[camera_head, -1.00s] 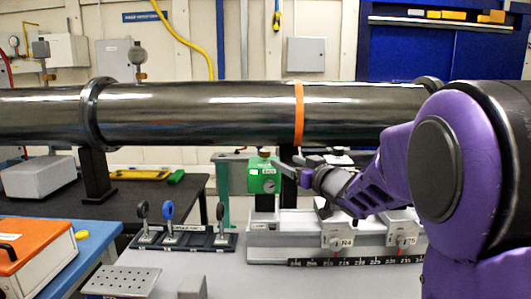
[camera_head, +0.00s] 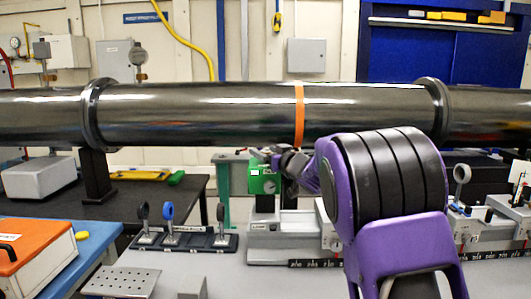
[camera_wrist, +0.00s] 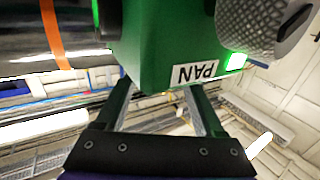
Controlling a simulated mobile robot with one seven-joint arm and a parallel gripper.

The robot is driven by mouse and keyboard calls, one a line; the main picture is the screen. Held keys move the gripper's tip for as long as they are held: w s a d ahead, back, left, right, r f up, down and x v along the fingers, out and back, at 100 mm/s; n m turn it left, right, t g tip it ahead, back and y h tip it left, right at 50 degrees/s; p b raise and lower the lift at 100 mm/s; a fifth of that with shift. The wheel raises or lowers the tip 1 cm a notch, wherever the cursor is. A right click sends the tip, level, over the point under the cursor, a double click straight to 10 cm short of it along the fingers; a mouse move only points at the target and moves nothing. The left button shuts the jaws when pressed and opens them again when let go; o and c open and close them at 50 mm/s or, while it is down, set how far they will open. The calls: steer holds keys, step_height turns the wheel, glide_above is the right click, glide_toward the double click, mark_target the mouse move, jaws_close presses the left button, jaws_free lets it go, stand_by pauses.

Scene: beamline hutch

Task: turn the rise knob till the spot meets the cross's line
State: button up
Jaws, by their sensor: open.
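In the wrist view the box (camera_wrist: 175,45) is close, with a label reading PAN and a lit green patch. A large knurled knob (camera_wrist: 245,22) shows at its upper right, and a dark knob (camera_wrist: 109,18) at its upper left. I cannot tell which is the rise knob. My gripper's fingers (camera_wrist: 158,92) are apart, with nothing held between them. The spot and the cross are not distinguishable.
The dark pipe (camera_head: 200,115) with an orange band runs across above the bench. A dark rack (camera_head: 185,239) with several ring-topped posts stands left of the box. A grey rail base (camera_head: 275,235) with a scale extends right. An orange case (camera_head: 40,255) is front left.

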steer(key=shift+c, duration=0.2)
jaws_close()
steer(key=p, duration=0.2)
steer(key=shift+d+r+n+g+y+p, duration=0.1)
steer(key=shift+r+n+g+y+p, duration=0.2)
steer(key=shift+r+n+y+p, duration=0.1)
steer(key=n+g+y+p, duration=0.2)
steer(key=y+p, duration=0.1)
steer(key=p, duration=0.3)
steer(key=shift+f+n+g+y+p, duration=0.15)
steer(key=shift+n+g+y+p, duration=0.6)
steer(key=shift+g+p, duration=0.25)
steer(key=shift+f+n+g+y, duration=0.2)
steer(key=shift+n+g+y, duration=0.15)
steer(key=shift+n+g, duration=0.25)
steer(key=shift+o, duration=0.2)
jaws_free()
